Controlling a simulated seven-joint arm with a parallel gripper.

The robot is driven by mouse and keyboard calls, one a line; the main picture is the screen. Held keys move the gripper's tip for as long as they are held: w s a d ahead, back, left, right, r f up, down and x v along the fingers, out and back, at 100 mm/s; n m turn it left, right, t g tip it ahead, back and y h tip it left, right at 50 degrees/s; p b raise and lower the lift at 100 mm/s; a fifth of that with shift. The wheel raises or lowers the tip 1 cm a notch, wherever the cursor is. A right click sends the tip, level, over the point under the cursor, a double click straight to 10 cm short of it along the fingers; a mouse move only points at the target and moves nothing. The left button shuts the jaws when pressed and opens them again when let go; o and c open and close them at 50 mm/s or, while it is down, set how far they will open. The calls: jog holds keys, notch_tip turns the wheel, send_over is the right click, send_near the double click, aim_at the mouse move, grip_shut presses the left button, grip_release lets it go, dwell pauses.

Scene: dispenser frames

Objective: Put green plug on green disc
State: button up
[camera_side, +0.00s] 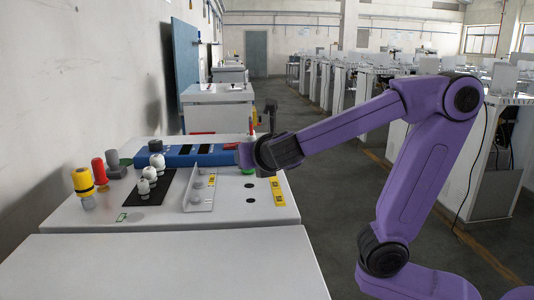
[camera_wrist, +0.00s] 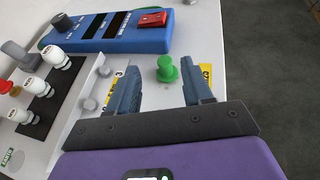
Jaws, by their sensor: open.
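The green plug (camera_wrist: 167,70) stands on the white panel in the wrist view, with a round top and a wider green base. I cannot tell whether that base is the plug's own or a green disc under it. In the side view a flat green patch (camera_side: 249,171) shows just below my gripper. My gripper (camera_wrist: 159,68) is open and empty, its two dark fingers apart, with the plug seen between and just beyond the tips. In the side view my gripper (camera_side: 256,152) is over the panel's right part, its fingers mostly hidden by the wrist.
A blue instrument box (camera_side: 190,155) lies along the back. White knobs (camera_side: 145,185) on a black plate, a metal bracket (camera_side: 199,192) and yellow strips (camera_side: 277,190) are near. Yellow (camera_side: 84,185) and red (camera_side: 99,172) plugs stand left. The front bench top (camera_side: 165,265) is clear.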

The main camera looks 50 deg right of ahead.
jog(key=v, duration=1)
jog(key=shift+s+a+r, duration=0.3)
jog(key=shift+s, duration=0.15)
jog(key=c, duration=0.3)
jog(key=shift+s+d+n+t+y, duration=0.9)
jog(key=shift+s+d+n+y, duration=0.4)
jog(key=shift+d+n+y, duration=2.4)
jog(key=shift+m+h, duration=0.3)
jog(key=shift+m, duration=0.4)
jog(key=shift+d+f+x, duration=0.15)
jog(key=shift+x, duration=1.9)
jog(key=shift+d+f+x, duration=0.1)
jog(key=shift+d+x, duration=0.05)
jog(key=shift+x, duration=1.9)
jog(key=shift+d+f+x, duration=0.15)
jog(key=shift+x, duration=1.95)
jog(key=shift+f+x, duration=0.25)
jog(key=shift+x, duration=2.25)
